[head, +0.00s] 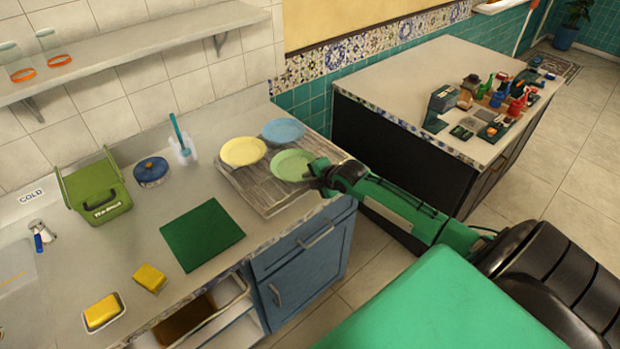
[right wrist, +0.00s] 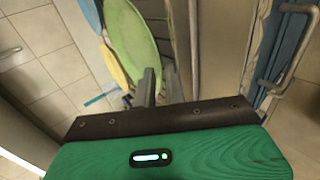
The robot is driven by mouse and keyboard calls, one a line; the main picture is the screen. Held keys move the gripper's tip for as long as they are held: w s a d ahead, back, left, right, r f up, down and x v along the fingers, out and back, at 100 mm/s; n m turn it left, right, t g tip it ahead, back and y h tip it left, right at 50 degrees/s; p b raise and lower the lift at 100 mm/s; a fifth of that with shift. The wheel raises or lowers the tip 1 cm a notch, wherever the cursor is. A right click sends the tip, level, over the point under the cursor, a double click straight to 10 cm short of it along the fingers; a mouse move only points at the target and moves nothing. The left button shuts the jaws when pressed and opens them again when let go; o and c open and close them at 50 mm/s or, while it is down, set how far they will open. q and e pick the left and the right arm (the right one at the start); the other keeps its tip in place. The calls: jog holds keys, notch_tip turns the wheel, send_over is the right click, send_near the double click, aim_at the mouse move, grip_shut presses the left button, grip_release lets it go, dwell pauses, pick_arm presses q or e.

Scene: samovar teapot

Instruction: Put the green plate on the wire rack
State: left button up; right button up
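The green plate (head: 293,165) is at the wire rack (head: 265,192), at its right side in the head view. Whether it touches the rack cannot be told. My right gripper (head: 318,177) is at the plate's right edge. In the right wrist view the fingers (right wrist: 160,84) are close together at the rim of the green plate (right wrist: 128,38), one on each side, and look shut on it. Finger contact is partly hidden. My left gripper is not in view.
A yellow plate (head: 243,151) and a blue plate (head: 283,131) are also at the rack, close to the green one. A dark green mat (head: 202,234), a blue pot (head: 151,171) and a green box (head: 96,192) stand left. The counter's front edge is just below the rack.

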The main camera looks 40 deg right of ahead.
jog(key=shift+r, duration=0.15)
jog(key=a+b+v, duration=0.1)
jog(key=v, duration=1.1)
jog(key=shift+d+b, duration=0.4)
jog(key=shift+d, duration=0.05)
jog(key=s+d+f+m+g+h, duration=0.15)
jog(key=s+f+m, duration=0.3)
jog(key=f, duration=0.85)
jog(key=s+d+f+m+g, duration=0.1)
jog(key=s+d+f+m, duration=0.3)
jog(key=f, duration=0.8)
jog(key=s+a+f+m+g+h, duration=0.15)
jog(key=s+f, duration=0.35)
jog(key=f, duration=0.8)
jog(key=s+a+f+m+g, duration=0.2)
jog(key=s+a+f, duration=0.3)
jog(key=s+f, duration=0.35)
jog(key=s+a+f+m+g, duration=0.1)
jog(key=s+a+f+m, duration=0.1)
jog(key=s+a+f, duration=0.45)
jog(key=s+a+f+m+g+y, duration=0.1)
jog(key=s+a+f, duration=0.2)
jog(key=s+a, duration=0.2)
jog(key=s+a+f+m+g+y, duration=0.1)
jog(key=s+a+f, duration=0.3)
jog(key=s, duration=0.8)
jog(key=shift+s+a, duration=0.35)
jog(key=shift+a, duration=0.75)
